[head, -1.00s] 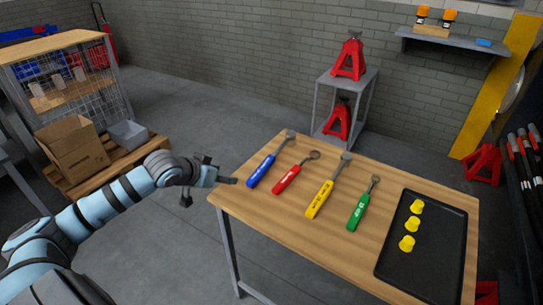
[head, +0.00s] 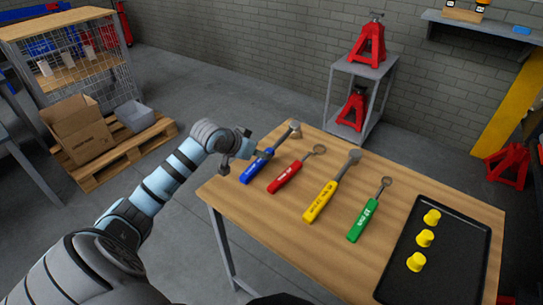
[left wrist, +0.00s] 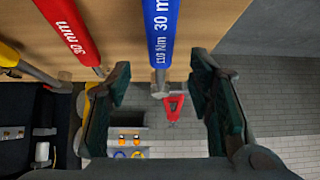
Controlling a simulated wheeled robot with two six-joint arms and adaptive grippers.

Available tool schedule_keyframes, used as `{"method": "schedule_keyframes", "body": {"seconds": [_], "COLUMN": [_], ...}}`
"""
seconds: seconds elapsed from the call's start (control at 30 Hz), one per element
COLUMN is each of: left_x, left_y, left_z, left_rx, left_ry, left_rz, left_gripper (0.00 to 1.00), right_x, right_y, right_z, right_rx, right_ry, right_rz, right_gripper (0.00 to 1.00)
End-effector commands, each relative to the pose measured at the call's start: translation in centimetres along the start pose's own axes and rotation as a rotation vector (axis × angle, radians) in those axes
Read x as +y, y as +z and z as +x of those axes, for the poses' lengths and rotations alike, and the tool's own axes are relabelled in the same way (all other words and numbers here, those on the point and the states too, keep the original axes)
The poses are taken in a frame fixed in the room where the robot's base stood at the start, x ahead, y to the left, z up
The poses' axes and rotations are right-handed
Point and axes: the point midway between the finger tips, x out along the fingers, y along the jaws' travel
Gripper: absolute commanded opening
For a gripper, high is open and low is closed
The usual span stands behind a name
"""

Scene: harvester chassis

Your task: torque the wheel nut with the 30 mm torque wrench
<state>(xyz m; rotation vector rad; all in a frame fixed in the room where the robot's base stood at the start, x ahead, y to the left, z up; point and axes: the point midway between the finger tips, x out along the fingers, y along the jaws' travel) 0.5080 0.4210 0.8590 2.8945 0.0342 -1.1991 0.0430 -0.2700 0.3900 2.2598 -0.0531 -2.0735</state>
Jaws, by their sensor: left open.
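The blue wrench (head: 258,166) lies at the left end of the wooden table, its metal head pointing to the back. In the left wrist view its blue handle (left wrist: 161,30) reads "30 mm" and "110 N·m". The red wrench (head: 285,177) beside it also reads "30 mm" in the left wrist view (left wrist: 66,27). My left gripper (left wrist: 160,70) is open and empty. It is over the table's left edge, close to the blue wrench, whose handle lines up with the gap between the fingers. Contact cannot be told. My right gripper and the wheel nut are not in view.
The yellow wrench (head: 324,199) and green wrench (head: 363,219) lie farther right on the table (head: 255,212). A black tray (head: 462,231) with yellow caps (head: 425,238) is at the right end. Red jack stands (head: 368,42) and a grey stand are behind; a pallet (head: 125,150) is at left.

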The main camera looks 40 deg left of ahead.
Motion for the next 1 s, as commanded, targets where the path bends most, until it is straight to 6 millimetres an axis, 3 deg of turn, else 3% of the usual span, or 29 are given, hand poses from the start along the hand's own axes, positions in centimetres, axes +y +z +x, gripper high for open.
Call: {"method": "schedule_keyframes", "body": {"seconds": [0.3,0.53,0.83,1.0], "left_x": [0.0,0.0,0.0,0.0], "left_y": [0.1,-0.1,-0.1,-0.1], "left_z": [5.3,5.5,5.5,5.5], "left_rx": [0.001,0.000,0.000,0.000], "left_ry": [0.004,0.003,0.004,0.004], "left_rz": [-0.001,0.004,0.004,0.004], "left_gripper": [0.47,0.47,0.00,0.00], "right_x": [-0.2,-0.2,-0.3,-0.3], "right_y": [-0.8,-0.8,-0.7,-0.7], "right_z": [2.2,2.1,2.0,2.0], "right_rx": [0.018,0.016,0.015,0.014], "right_ry": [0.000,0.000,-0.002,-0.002], "right_rz": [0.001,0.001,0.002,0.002], "right_gripper": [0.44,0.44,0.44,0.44]}}
